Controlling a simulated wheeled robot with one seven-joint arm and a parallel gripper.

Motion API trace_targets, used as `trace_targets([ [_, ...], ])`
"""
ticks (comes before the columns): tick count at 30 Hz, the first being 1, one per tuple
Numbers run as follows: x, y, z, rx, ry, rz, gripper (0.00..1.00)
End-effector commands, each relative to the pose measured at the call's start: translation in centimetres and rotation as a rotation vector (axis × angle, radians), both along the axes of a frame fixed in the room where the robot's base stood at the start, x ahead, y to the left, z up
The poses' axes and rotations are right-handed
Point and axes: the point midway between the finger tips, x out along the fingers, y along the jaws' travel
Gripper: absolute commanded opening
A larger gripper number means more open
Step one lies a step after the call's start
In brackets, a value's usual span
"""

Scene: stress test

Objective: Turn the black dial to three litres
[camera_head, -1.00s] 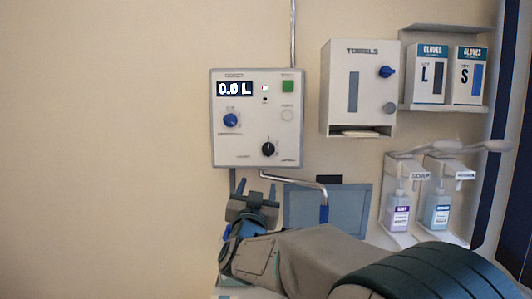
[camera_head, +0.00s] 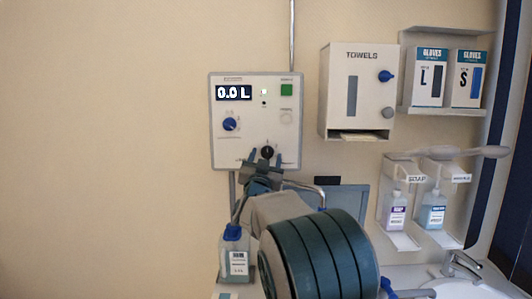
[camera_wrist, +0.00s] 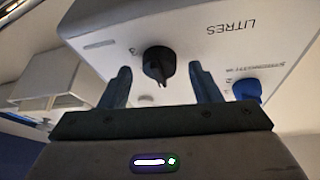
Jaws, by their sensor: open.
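The black dial (camera_head: 267,152) sits at the lower right of the white control panel (camera_head: 240,155). The panel's display (camera_head: 234,93) reads 0.0 L. My gripper (camera_head: 260,156) is in front of the panel's lower part, its fingers pointing up toward the dial. In the wrist view the black dial (camera_wrist: 158,64) shows between the two open fingers of my gripper (camera_wrist: 160,78), a little beyond their tips. I cannot tell whether the fingers touch it. A blue dial (camera_head: 230,124) is at the panel's left, and it also shows in the wrist view (camera_wrist: 247,89).
A green button (camera_head: 287,90) is at the panel's upper right. A towel dispenser (camera_head: 362,110) hangs to the right, with glove boxes (camera_head: 428,78) beyond. A bottle (camera_head: 235,256) stands below the panel. A bent metal spout (camera_head: 310,188) is close to my arm. The wall at left is bare.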

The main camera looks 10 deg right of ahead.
Motion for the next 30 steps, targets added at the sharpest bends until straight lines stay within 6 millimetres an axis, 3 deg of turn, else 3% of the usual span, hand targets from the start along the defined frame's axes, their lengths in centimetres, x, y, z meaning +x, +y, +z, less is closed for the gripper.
trace_targets([
  [11,0.62,-0.24,0.23,0.000,0.000,0.000,0.57],
  [12,0.62,-0.23,0.23,0.000,0.000,0.000,0.54],
  [17,0.61,-0.23,0.24,0.000,0.000,0.000,0.12],
  [30,0.62,-0.14,0.13,0.072,-0.016,0.001,0.12],
])
